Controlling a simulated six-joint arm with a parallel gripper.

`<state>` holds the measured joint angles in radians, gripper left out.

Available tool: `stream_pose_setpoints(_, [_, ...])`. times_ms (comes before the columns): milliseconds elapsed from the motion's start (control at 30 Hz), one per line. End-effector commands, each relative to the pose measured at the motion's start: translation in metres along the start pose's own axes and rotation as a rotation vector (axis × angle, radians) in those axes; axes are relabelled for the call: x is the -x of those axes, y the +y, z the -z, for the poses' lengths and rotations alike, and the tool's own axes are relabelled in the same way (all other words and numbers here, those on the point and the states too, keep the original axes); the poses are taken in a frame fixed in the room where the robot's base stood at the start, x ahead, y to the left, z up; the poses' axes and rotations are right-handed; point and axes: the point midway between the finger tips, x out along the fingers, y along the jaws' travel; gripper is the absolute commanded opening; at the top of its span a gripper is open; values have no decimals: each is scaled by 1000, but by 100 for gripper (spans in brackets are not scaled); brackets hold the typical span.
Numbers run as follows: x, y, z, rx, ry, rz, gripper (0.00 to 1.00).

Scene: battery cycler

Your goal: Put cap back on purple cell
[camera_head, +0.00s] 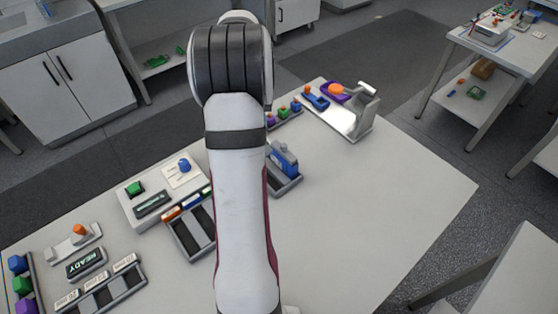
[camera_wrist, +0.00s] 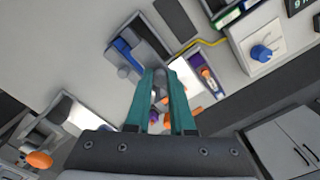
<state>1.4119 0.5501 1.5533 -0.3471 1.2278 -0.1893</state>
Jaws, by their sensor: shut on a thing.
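In the wrist view my gripper (camera_wrist: 160,76) has its two teal fingers close together, with a small grey piece (camera_wrist: 160,82) between their tips. Whether it is the cap is unclear. A purple piece with an orange part (camera_wrist: 201,66) lies right of the fingertips; I cannot tell if it is the purple cell. In the head view my arm hides the gripper. A purple block (camera_head: 270,119) stands in a small rack beside the arm.
A blue device in a grey tray (camera_head: 283,160) stands right of my arm. A metal press (camera_head: 352,118) with a purple part stands at the back right. A blue knob (camera_head: 184,166) and slotted trays lie left. The table's right side is clear.

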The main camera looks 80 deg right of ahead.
Motion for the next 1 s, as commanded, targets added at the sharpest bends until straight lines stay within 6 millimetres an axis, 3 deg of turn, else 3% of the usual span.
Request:
stream_pose_setpoints(133, [12,-64,33,2,2,1,0])
stream_pose_setpoints(300, [21,-106,45,-9,4,6,0])
stream_pose_setpoints(467, [14,-113,46,-13,2,7,0])
stream_pose_setpoints(800, [-28,-112,46,-14,3,8,0])
stream_pose_setpoints(1000, [-40,-112,46,-13,4,8,0])
